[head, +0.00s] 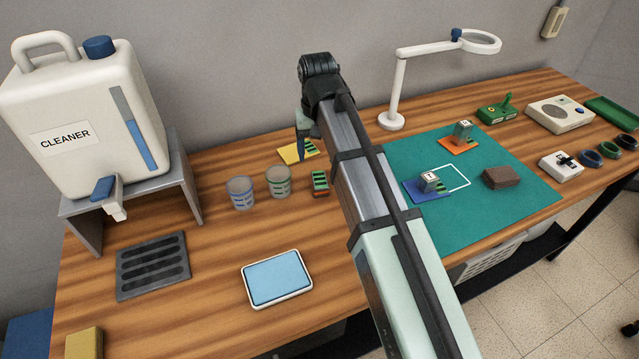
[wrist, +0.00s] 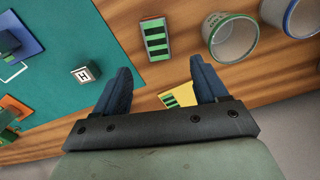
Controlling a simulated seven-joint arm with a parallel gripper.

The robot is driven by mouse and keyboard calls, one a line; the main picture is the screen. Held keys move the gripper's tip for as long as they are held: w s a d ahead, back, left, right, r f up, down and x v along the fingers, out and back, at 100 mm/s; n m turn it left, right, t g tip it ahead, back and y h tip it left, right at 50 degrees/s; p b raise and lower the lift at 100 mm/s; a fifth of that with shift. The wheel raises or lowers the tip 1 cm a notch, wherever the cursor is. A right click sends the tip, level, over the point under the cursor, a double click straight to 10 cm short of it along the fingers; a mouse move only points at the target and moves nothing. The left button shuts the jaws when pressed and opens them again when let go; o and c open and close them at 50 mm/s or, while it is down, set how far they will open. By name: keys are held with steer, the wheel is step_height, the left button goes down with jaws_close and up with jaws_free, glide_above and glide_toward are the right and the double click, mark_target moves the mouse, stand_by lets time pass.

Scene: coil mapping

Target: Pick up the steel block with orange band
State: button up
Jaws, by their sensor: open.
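A small steel block (wrist: 85,72) with a pale top and dark mark stands on the teal mat in the wrist view, left of my gripper's fingers. Its band colour is not clear, and my arm seems to hide it in the head view. Two more steel blocks show in the head view: one on the orange pad (head: 463,130), one on the blue pad (head: 430,181). I cannot make out a band on either. My gripper (wrist: 162,72) is open and empty, above the table by the yellow pad (wrist: 183,96). In the head view my gripper (head: 304,148) is partly hidden.
A green-striped piece (wrist: 156,40) lies on the wood beside two cups (head: 240,193) (head: 278,182). The teal mat (head: 510,212) holds a brown block (head: 502,178). A lamp (head: 393,120) stands behind. A cleaner jug (head: 85,125) stands at left. Wood near the blue tray (head: 277,278) is free.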

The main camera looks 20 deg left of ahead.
glide_above(319, 179)
steer(key=shift+w+a+f, duration=0.1)
steer(key=shift+f, duration=1.1)
steer(key=shift+w+a+f, duration=0.1)
steer(key=shift+f, duration=1.1)
steer(key=shift+s+d+f, duration=0.15)
steer(key=shift+f, duration=1.2)
steer(key=shift+s+d+f, duration=0.1)
steer(key=shift+d+f, duration=0.05)
steer(key=shift+f, duration=1.15)
steer(key=shift+r, duration=0.1)
jaws_close()
